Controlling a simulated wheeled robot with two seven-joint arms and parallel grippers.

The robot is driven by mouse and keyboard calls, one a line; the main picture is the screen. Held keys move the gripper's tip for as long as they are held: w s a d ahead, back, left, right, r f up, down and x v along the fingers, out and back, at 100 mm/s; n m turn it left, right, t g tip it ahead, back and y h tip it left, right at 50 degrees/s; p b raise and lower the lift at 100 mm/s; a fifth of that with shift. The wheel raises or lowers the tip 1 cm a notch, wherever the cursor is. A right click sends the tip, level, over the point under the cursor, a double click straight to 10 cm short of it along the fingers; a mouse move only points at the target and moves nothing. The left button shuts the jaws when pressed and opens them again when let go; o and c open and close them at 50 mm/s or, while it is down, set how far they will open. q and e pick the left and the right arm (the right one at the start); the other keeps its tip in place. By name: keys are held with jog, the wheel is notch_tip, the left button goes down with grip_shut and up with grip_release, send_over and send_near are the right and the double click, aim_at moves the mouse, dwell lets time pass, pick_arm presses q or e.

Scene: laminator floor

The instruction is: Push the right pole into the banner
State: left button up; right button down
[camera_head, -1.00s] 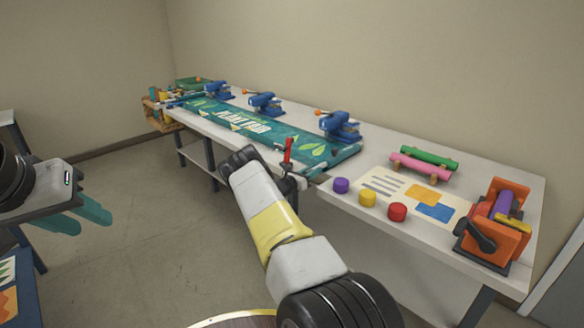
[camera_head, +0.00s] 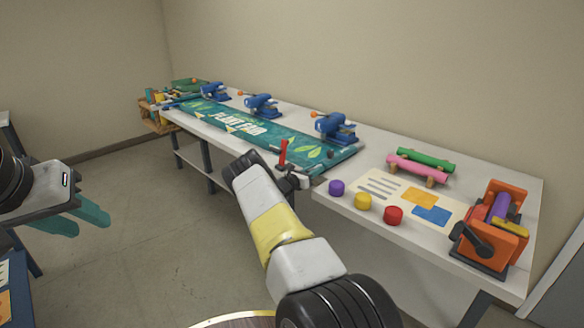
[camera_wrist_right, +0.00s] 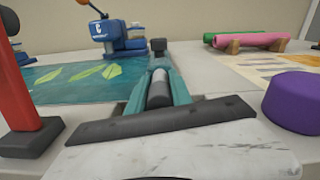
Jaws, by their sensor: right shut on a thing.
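The teal banner (camera_head: 255,128) with leaf shapes and lettering lies flat along the table. My right gripper (camera_head: 308,178) is at the table's front edge, by the banner's right end. In the right wrist view its teal fingers (camera_wrist_right: 158,85) are shut around a grey cylindrical piece, the right pole (camera_wrist_right: 160,82), with a dark block beyond it. The banner (camera_wrist_right: 80,72) lies just left of the fingers there; how far the pole is inside it is hidden. My left gripper (camera_head: 78,218) is open and empty over the floor, away from the table.
A red lever (camera_head: 283,153) stands upright just left of my right gripper. Blue presses (camera_head: 334,127) line the banner's back edge. Purple (camera_head: 336,187), yellow (camera_head: 363,200) and red discs (camera_head: 393,215) lie to the right, before pink and green rolls (camera_head: 418,170) and an orange machine (camera_head: 490,235).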

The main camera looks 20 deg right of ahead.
jog(key=c, duration=1.1)
grip_release()
jog(key=shift+c, duration=0.2)
jog(key=shift+a, duration=0.1)
jog(key=v, duration=0.7)
jog(key=shift+a, duration=0.3)
jog(key=shift+s+a, duration=0.1)
jog(key=shift+s, duration=0.1)
